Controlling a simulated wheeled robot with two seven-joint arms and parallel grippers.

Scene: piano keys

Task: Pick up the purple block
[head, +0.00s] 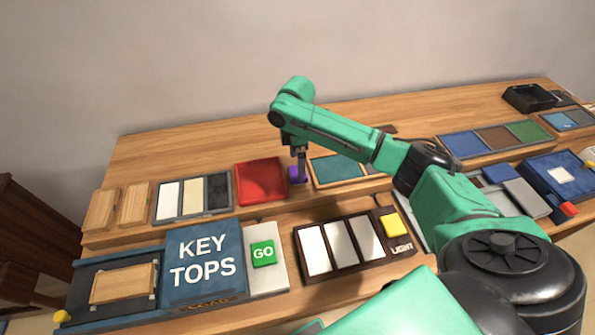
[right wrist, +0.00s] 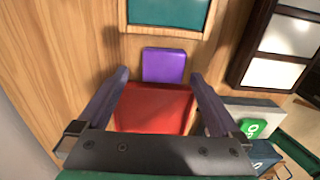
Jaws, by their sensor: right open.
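The purple block (head: 297,175) sits on the upper wooden shelf of the table, between the red tray and the teal panel. In the right wrist view the purple block (right wrist: 164,65) lies just beyond my fingertips, roughly centred between them. My right gripper (head: 301,165) points down at the block in the head view and partly hides it. In the right wrist view the right gripper (right wrist: 159,76) has its two fingers spread wide apart with nothing held between them. My left gripper is not in view.
The red tray (head: 260,181) is beside the block, under my fingers in the wrist view (right wrist: 152,108). A teal panel (head: 338,169) is on the other side. In front are a green GO button (head: 263,253), a KEY TOPS box (head: 203,262) and white keys (head: 341,244).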

